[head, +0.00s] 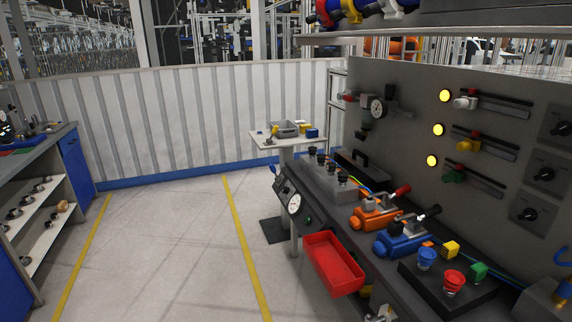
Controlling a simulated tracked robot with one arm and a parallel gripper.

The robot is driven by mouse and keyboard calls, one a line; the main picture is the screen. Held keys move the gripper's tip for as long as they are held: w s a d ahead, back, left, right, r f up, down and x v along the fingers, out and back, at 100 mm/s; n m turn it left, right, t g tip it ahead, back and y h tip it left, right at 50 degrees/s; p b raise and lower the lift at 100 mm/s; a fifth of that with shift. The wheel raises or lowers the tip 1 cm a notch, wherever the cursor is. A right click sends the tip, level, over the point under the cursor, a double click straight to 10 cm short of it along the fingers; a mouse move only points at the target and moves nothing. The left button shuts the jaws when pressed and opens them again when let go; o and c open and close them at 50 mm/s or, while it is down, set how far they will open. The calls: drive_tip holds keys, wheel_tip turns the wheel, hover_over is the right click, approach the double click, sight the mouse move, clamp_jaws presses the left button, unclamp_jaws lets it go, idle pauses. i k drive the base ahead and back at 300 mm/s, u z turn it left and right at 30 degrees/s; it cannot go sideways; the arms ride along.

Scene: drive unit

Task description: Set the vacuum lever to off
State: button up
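No label for a vacuum lever is readable. On the bench below, an orange unit (376,218) has a red-tipped lever (402,190), and a blue unit (402,243) has a black-tipped lever (431,211). I cannot tell which of these is the vacuum lever. My gripper is not seen in this view.
Blue and red buttons (453,283) sit on a black box at the near right. A small table (262,139) stands behind. Shelves (40,215) stand at left. The floor (165,250) between is clear.

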sight(273, 167)
drive_tip(key=i, duration=2.3)
drive_tip(key=u, duration=0.95)
drive_tip(key=i, duration=2.55)
drive_tip(key=z, duration=0.8)
drive_tip(key=k, duration=0.75)
drive_tip(key=u, duration=0.05)
